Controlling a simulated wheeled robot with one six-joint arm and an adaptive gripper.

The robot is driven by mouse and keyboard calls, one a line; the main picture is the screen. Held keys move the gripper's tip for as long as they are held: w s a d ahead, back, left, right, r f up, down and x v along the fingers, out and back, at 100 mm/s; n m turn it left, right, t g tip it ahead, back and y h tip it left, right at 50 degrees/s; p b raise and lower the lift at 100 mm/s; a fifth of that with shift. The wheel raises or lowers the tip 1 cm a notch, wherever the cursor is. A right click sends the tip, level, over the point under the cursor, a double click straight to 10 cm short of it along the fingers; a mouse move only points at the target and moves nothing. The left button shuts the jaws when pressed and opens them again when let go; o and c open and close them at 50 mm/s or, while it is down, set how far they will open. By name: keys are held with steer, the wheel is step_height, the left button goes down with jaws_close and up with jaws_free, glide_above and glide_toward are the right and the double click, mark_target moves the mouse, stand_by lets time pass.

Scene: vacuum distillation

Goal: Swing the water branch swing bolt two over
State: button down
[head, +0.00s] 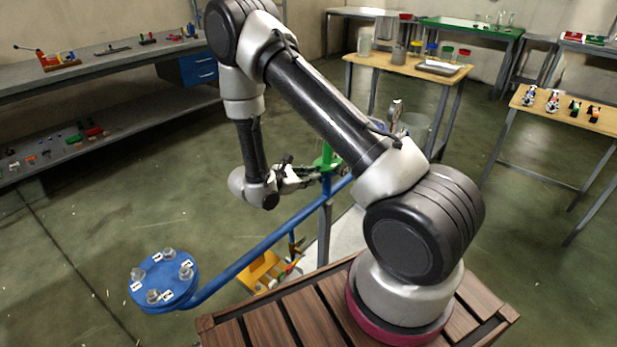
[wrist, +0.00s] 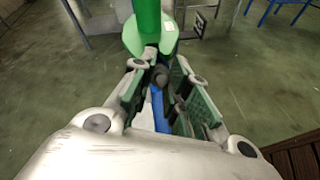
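A blue round flange (head: 150,291) sits at lower left on the end of a blue pipe, with several upright grey bolts and small white labels. The labels are too small to read, so I cannot tell which bolt is number two. My gripper (head: 306,176) is away from this flange, by a green fitting (head: 328,161) on the blue pipework. In the wrist view my gripper (wrist: 168,66) has its two green-padded fingers apart. A dark rounded knob (wrist: 160,77) shows between them. I cannot tell whether either finger touches it. The green flange (wrist: 135,38) and green pipe are just beyond the fingertips.
The blue pipe (head: 258,249) slopes down left from a junction below the green fitting. A yellow object (head: 259,271) lies beneath it. A slatted wooden deck (head: 290,325) is at the front. Benches stand along the walls, and the floor at left is mostly clear.

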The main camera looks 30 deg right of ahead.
steer(key=shift+w+d+r+y, duration=0.1)
steer(key=shift+d+r+y, duration=0.2)
steer(key=shift+y, duration=0.5)
steer(key=c, duration=1.6)
jaws_free()
steer(key=shift+o, duration=0.2)
steer(key=shift+a, duration=0.1)
steer(key=v, duration=1.2)
steer(key=shift+w, duration=0.25)
steer(key=shift+r, duration=0.1)
